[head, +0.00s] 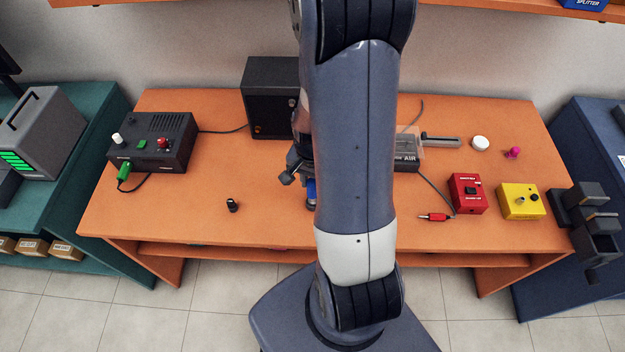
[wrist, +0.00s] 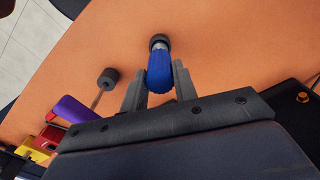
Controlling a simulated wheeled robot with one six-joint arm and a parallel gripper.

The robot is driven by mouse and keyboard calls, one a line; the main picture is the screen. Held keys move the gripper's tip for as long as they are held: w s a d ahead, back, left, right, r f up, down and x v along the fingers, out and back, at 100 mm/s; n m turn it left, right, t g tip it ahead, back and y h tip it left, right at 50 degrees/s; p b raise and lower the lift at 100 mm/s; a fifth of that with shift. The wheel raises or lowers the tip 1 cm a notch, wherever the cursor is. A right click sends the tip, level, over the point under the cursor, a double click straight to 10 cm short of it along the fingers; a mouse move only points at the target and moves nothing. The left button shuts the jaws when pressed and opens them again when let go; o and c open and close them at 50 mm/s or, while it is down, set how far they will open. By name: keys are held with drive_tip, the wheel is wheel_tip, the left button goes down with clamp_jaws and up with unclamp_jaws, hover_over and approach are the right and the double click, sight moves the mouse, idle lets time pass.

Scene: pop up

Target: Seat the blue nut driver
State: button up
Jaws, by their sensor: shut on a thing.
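The blue nut driver's ribbed handle (wrist: 159,72) is between the two fingers of my gripper (wrist: 162,78) in the wrist view, and the gripper is shut on it. A dark round piece (wrist: 159,41) shows right beyond the handle's far end; I cannot tell whether it is part of the driver or a holder. In the head view a bit of the blue handle (head: 311,191) shows beside my arm, low over the orange bench. My arm hides most of the gripper there. The driver's tip is not clearly visible.
A small black cylinder (head: 232,205) stands alone on the orange bench (head: 190,215). In the wrist view, a dark cap with a metal shaft (wrist: 108,77) and a purple piece (wrist: 75,110) are close by. Red (head: 467,193) and yellow (head: 521,202) boxes sit at right. The bench's front left is mostly clear.

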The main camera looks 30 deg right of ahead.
drive_tip(key=o, duration=1)
drive_tip(key=shift+f, duration=0.15)
drive_tip(key=shift+o, duration=0.2)
wheel_tip(320, 180, up, 11)
drive_tip(key=shift+f, duration=0.1)
wheel_tip(320, 180, down, 11)
drive_tip(key=shift+r+p, duration=0.3)
drive_tip(key=shift+r, duration=0.15)
idle(0.5)
drive_tip(key=shift+f, duration=0.1)
